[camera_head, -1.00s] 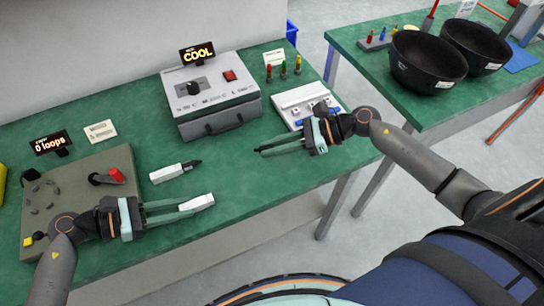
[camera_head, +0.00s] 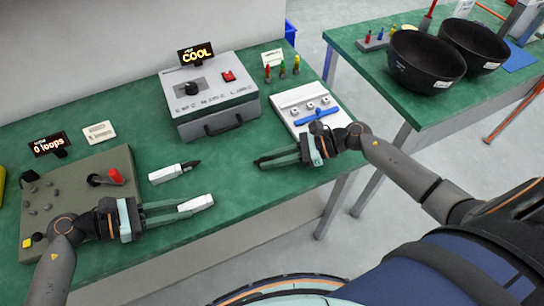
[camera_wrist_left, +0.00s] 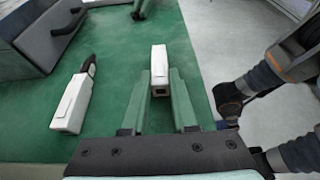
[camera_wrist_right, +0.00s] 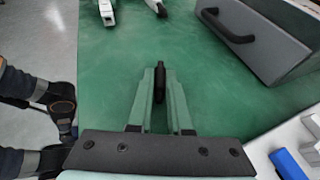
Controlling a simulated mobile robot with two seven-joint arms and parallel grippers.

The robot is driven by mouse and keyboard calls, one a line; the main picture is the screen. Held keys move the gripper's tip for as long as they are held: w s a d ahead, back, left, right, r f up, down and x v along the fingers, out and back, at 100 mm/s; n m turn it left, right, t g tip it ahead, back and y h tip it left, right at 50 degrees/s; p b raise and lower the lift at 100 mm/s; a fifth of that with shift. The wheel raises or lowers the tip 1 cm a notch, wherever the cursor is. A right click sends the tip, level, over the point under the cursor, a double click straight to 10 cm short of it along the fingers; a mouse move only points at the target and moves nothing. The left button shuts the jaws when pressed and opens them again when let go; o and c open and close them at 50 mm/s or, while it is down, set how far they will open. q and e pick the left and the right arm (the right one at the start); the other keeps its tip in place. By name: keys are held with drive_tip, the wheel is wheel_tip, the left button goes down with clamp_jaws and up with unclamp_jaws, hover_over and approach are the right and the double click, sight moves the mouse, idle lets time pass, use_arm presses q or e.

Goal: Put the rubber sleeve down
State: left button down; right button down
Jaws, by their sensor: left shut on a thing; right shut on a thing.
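The black rubber sleeve (camera_wrist_right: 159,82) sits upright in the picture between the fingertips of my right gripper (camera_wrist_right: 160,88), which is shut on it. In the head view my right gripper (camera_head: 262,162) is low over the green bench, in front of the grey box; I cannot tell whether the sleeve touches the bench. My left gripper (camera_head: 190,208) is shut on a white connector housing (camera_wrist_left: 159,62), over the front of the bench.
Another white connector with a black end (camera_head: 170,174) lies behind the left gripper. The grey box (camera_head: 213,105) stands behind. A white tray with a blue part (camera_head: 318,117) is at the right. Green bench is clear between the grippers.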

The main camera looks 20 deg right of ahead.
drive_tip(key=c, duration=0.8)
unclamp_jaws()
drive_tip(key=shift+s+f, duration=0.2)
drive_tip(key=shift+f, duration=0.15)
drive_tip(key=shift+c, duration=0.2)
drive_tip(key=shift+f, duration=0.1)
drive_tip(key=shift+r, duration=0.3)
drive_tip(key=v, duration=0.8)
drive_tip(key=r+v, duration=0.1)
drive_tip(key=v, duration=0.3)
drive_tip(key=shift+w+r, duration=0.1)
drive_tip(key=shift+w, duration=0.1)
use_arm(q)
drive_tip(key=c, duration=0.6)
unclamp_jaws()
drive_tip(key=shift+a, duration=0.1)
